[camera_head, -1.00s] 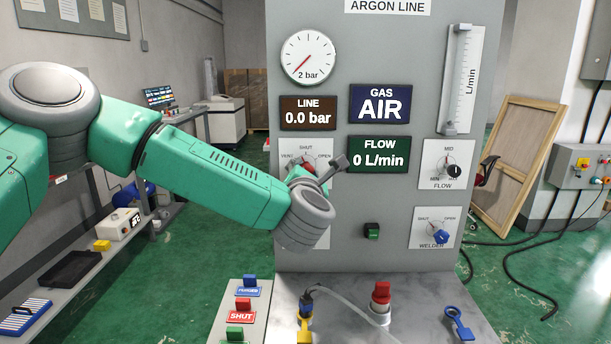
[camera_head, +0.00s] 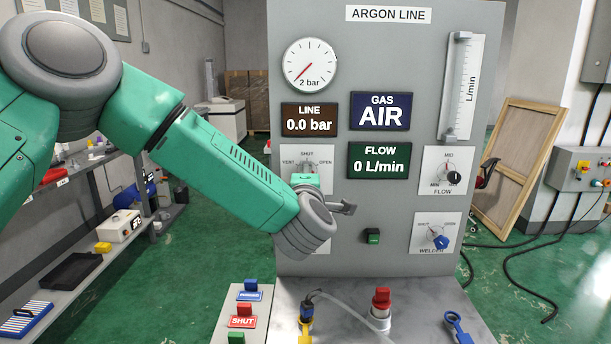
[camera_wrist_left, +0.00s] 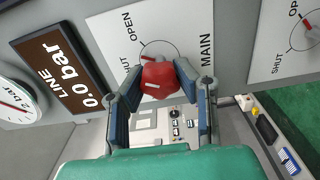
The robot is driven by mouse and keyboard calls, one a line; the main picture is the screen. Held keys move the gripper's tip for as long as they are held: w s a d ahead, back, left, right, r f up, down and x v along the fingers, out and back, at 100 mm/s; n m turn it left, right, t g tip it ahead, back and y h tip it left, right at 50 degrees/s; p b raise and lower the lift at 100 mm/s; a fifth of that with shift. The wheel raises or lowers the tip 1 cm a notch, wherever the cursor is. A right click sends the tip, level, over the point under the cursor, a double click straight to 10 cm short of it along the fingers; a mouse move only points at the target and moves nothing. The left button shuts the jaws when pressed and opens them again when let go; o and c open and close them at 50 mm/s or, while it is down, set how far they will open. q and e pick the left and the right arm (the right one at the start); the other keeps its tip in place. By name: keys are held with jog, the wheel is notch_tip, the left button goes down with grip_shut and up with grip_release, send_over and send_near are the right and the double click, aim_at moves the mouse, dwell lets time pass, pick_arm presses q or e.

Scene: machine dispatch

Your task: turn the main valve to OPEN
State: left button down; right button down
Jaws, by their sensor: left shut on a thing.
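The main valve's red knob (camera_wrist_left: 158,82) stands on a white dial plate (camera_wrist_left: 205,22) marked MAIN, with OPEN and part of SHUT readable in the left wrist view. My left gripper (camera_wrist_left: 160,74) is shut on the knob, one finger on each side. There my left gripper (camera_head: 322,193) covers the knob and the plate's lower part. I cannot tell exactly where the knob points. My right gripper is not in view.
The grey ARGON LINE panel (camera_head: 400,70) shows LINE 0.0 bar (camera_head: 309,119), GAS AIR (camera_head: 381,111) and FLOW 0 L/min (camera_head: 379,160). The flow knob (camera_head: 454,178) and blue welder knob (camera_head: 439,241) are at right. A button box (camera_head: 242,317) and a red-capped fitting (camera_head: 381,300) stand below.

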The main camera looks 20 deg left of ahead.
pick_arm(q)
jog(key=m+p, duration=0.1)
jog(key=m, duration=0.2)
jog(key=f+m, duration=0.1)
jog(key=m, duration=0.2)
jog(key=shift+s+d+p, duration=0.15)
jog(key=shift+d+p, duration=0.05)
jog(key=shift+p, duration=0.2)
jog(key=shift+m, duration=0.3)
jog(key=c, duration=1.5)
grip_release()
jog(key=o, duration=0.3)
jog(key=shift+o, duration=0.2)
jog(key=shift+r, duration=0.2)
jog(key=shift+r, duration=0.1)
